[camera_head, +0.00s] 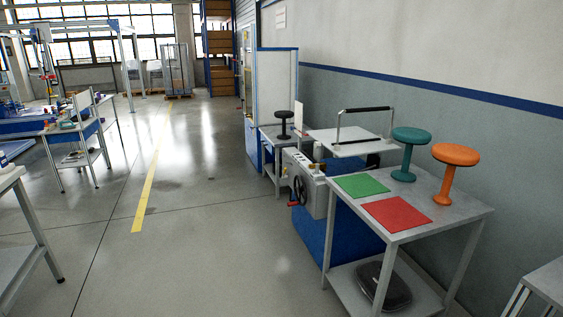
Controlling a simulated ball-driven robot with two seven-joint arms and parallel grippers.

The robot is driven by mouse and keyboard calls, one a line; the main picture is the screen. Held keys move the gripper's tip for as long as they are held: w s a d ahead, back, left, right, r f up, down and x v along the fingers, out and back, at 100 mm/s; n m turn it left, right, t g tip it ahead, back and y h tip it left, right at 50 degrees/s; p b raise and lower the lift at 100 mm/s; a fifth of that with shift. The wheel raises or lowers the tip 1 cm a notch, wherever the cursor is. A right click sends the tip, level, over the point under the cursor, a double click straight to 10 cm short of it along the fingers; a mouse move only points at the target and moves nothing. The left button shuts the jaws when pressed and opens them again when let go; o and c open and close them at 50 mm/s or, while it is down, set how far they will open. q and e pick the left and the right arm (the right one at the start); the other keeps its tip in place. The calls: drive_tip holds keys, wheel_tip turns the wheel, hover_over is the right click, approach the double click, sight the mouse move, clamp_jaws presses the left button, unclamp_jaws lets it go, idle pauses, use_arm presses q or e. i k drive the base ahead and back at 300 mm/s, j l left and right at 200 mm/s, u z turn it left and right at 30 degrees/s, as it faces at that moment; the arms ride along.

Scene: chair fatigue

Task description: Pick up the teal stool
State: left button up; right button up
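The teal stool (410,150) stands upright on the grey metal table (425,222) at the right, near the table's back edge and the wall. It has a round seat, a thin stem and a round foot. An orange stool (453,172) stands upright just to its right, with a small gap between them. Neither of my grippers shows in the head view.
A green mat (362,185) and a red mat (396,214) lie on the table in front of the stools. A machine with a handwheel (299,190) stands left of the table. A black stool (284,123) stands farther back. The floor (215,250) left of the table is clear.

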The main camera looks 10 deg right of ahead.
sight(409, 136)
drive_tip(key=i+j+z, duration=0.1)
drive_tip(key=i+z, duration=0.35)
drive_tip(key=i+j+z, duration=0.45)
drive_tip(key=i, duration=0.15)
drive_tip(key=l, duration=0.1)
